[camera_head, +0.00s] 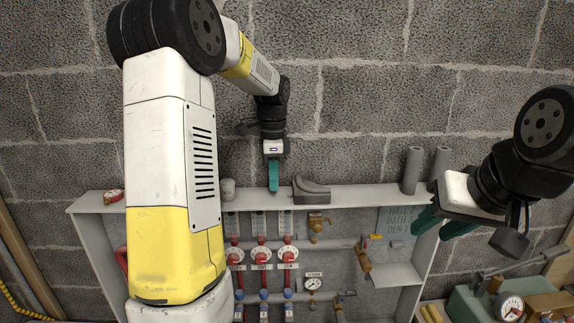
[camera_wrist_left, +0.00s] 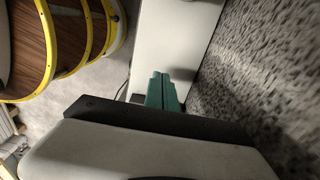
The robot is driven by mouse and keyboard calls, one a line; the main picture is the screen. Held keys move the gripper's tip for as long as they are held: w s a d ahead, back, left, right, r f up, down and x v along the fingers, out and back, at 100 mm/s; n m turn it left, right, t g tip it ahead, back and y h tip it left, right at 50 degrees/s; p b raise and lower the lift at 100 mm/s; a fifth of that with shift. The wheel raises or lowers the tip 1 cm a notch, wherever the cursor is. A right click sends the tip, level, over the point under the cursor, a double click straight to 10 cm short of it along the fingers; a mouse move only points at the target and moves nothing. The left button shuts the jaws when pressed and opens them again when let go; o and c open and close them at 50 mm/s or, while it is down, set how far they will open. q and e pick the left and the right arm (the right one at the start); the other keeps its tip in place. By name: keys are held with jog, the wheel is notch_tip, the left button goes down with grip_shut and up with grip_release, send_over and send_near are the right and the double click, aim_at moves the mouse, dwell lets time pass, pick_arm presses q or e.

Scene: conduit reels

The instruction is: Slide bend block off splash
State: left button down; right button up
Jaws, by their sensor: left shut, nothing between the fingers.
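The grey bend block (camera_head: 311,188), with a curved upright part, sits on the pale top ledge of the splash (camera_head: 360,195) against the block wall. My left gripper (camera_head: 273,188) points down with its teal fingers shut and empty. It is just left of the bend block in the picture, apart from it, with its tips close to the ledge. In the left wrist view the shut fingers (camera_wrist_left: 165,92) show over the white ledge (camera_wrist_left: 178,35), and I do not see the bend block there. My right gripper (camera_head: 442,226) is at the right, its teal fingers spread and empty.
On the ledge are a small grey cylinder (camera_head: 228,189), two grey tubes (camera_head: 412,170) and a red round item (camera_head: 113,196). Valves and gauges (camera_head: 312,283) hang below. A reel with yellow rims (camera_wrist_left: 55,45) shows in the wrist view. The ledge right of the block is clear up to the tubes.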

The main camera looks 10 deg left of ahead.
aim_at(347, 194)
pick_arm(q)
notch_tip(347, 194, down, 2)
jog(key=shift+f, duration=0.1)
jog(key=shift+w+d, duration=0.2)
jog(key=shift+d, duration=0.4)
jog(key=shift+w+d, duration=0.2)
jog(key=shift+d, duration=0.4)
jog(key=shift+w+d, duration=0.2)
jog(key=shift+d, duration=0.5)
jog(key=shift+d, duration=0.1)
jog(key=w+d, duration=0.1)
jog(key=d, duration=0.4)
jog(key=w+d, duration=0.2)
jog(key=d, duration=0.4)
jog(key=w+d, duration=0.2)
jog(key=d, duration=0.3)
jog(key=shift+w+d, duration=0.1)
jog(key=shift+d, duration=0.15)
